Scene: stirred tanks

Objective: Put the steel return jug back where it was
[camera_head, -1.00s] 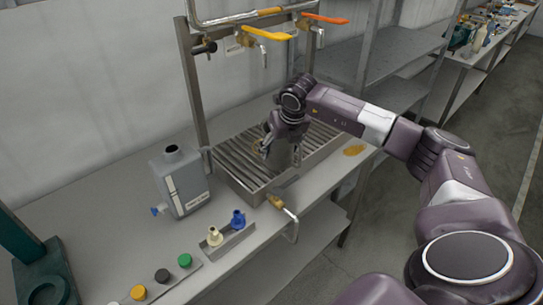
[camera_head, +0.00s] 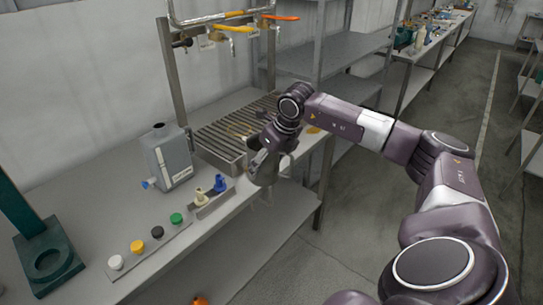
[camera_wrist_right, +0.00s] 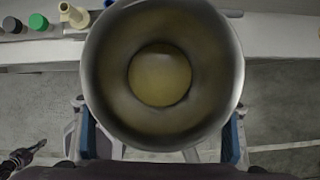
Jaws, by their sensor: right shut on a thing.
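My right gripper (camera_head: 268,155) is shut on the steel jug (camera_head: 263,170), a plain grey metal vessel. It holds the jug in the air off the bench's front edge, in front of the slatted drain tray (camera_head: 235,165). In the right wrist view the jug (camera_wrist_right: 221,65) fills the middle, its open mouth facing the camera. The inside looks yellowish brown; I cannot tell whether that is liquid. Blue-edged gripper parts show on both sides of it. A dark arm end, seemingly my left gripper (camera_wrist_right: 28,154), shows small at the lower left of that view; its jaws are unclear.
A grey can (camera_head: 170,160) stands on the bench left of the tray. A small rack (camera_head: 214,203) holds a cream and a blue fitting. Several coloured caps line the bench front. Pipes with yellow (camera_head: 234,28) and orange handles hang above. The floor in front is clear.

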